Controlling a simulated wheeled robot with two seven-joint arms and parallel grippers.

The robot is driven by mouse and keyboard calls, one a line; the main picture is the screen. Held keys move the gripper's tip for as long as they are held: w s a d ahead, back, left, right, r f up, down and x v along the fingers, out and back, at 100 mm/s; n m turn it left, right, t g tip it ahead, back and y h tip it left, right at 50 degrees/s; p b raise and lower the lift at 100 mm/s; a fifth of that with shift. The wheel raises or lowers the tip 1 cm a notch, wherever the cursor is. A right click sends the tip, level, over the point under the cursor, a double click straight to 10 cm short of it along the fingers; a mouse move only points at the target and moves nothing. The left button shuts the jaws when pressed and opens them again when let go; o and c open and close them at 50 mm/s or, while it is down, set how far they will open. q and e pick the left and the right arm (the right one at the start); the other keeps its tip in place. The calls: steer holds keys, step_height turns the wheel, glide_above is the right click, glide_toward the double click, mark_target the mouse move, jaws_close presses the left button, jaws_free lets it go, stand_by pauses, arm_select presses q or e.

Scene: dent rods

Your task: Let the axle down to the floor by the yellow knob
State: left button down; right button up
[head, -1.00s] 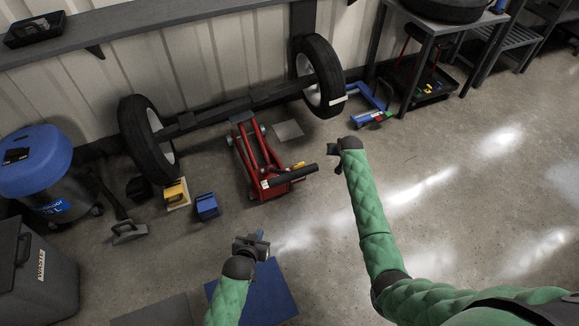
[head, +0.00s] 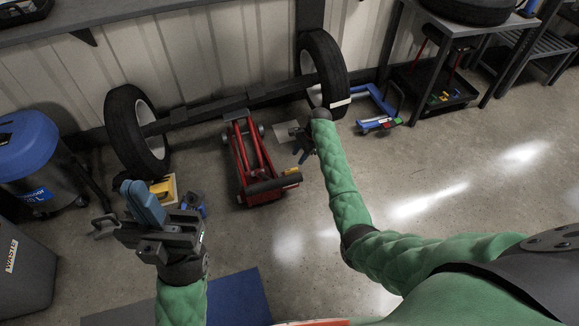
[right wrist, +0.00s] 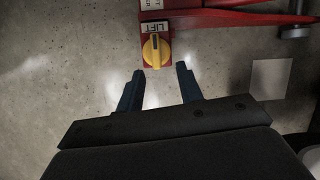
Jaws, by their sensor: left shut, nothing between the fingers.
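The axle (head: 207,113) is a dark bar with a wheel at each end, the left wheel (head: 112,125) and the right wheel (head: 341,62). The red jack (head: 243,165) stands with its far end beneath the axle. I cannot tell how far the wheels are off the floor. The yellow knob (right wrist: 155,50) is on the jack's red side plate beside a "LIFT" label. My right gripper (right wrist: 160,69) is open and empty, its fingertips just short of the knob. In the head view it is right of the jack, partly hidden by its arm. My left gripper (head: 145,200) is shut and empty, left of the jack.
Yellow (head: 162,188) and blue blocks sit on the floor behind my left gripper. A blue vacuum (head: 25,160) and a grey waste bin (head: 22,262) are at the left. A blue frame (head: 375,115) and a table are at the right. The right-hand floor is clear.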

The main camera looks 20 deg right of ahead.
mark_target(292, 169)
steer(key=shift+m, duration=0.9)
steer(key=shift+s+b+x, duration=0.2)
steer(key=shift+b+x, duration=0.45)
steer(key=shift+x, duration=1.25)
steer(key=shift+s+b+x, duration=0.15)
steer(key=shift+b+x, duration=0.45)
steer(key=shift+x, duration=1.35)
jaws_close()
